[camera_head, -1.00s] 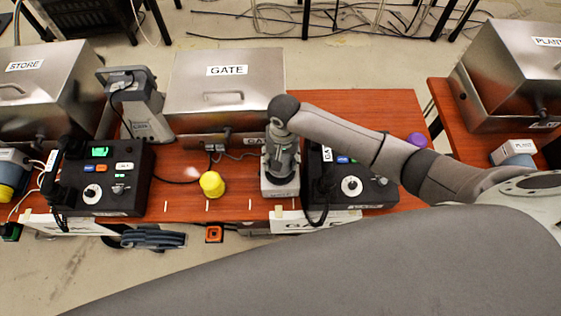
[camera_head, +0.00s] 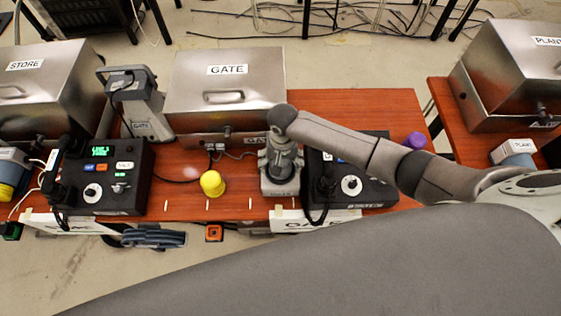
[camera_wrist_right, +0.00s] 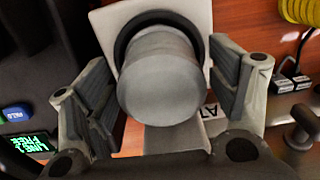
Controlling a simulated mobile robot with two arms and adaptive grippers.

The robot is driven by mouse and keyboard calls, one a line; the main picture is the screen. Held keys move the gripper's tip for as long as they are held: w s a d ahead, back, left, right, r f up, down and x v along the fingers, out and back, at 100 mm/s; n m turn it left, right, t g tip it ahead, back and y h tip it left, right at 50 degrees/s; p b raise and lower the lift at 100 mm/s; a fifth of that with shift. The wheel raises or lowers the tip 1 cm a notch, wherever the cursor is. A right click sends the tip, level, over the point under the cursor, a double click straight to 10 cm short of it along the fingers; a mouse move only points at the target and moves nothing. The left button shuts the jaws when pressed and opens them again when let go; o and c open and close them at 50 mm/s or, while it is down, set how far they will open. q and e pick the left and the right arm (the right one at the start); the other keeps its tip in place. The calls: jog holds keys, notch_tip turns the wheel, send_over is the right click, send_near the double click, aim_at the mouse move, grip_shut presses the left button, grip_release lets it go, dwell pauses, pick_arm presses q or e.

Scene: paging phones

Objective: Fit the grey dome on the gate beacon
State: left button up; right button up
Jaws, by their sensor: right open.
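The grey dome (camera_wrist_right: 160,80) shows in the right wrist view as a smooth grey cap above the gate beacon's pale square base (camera_wrist_right: 107,32) and dark ring. The beacon's base (camera_head: 280,190) also shows in the head view, at the table's front edge. My right gripper (camera_head: 281,168) is right over it and hides most of the dome there. In the wrist view, the right gripper's fingers (camera_wrist_right: 165,95) stand open on both sides of the dome, with gaps. I cannot tell whether the dome is fully seated. My left gripper is not in view.
A yellow dome (camera_head: 212,183) stands left of the beacon. The gate phone panel (camera_head: 365,185) is close on its right, with a purple dome (camera_head: 415,141) behind. The metal GATE box (camera_head: 225,85) stands behind; the store panel (camera_head: 110,180) is at left.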

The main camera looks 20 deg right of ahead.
notch_tip(320, 180, up, 12)
jog(key=shift+d+r+b, duration=0.15)
jog(key=shift+b, duration=0.25)
jog(key=shift+s, duration=0.15)
dwell(0.6)
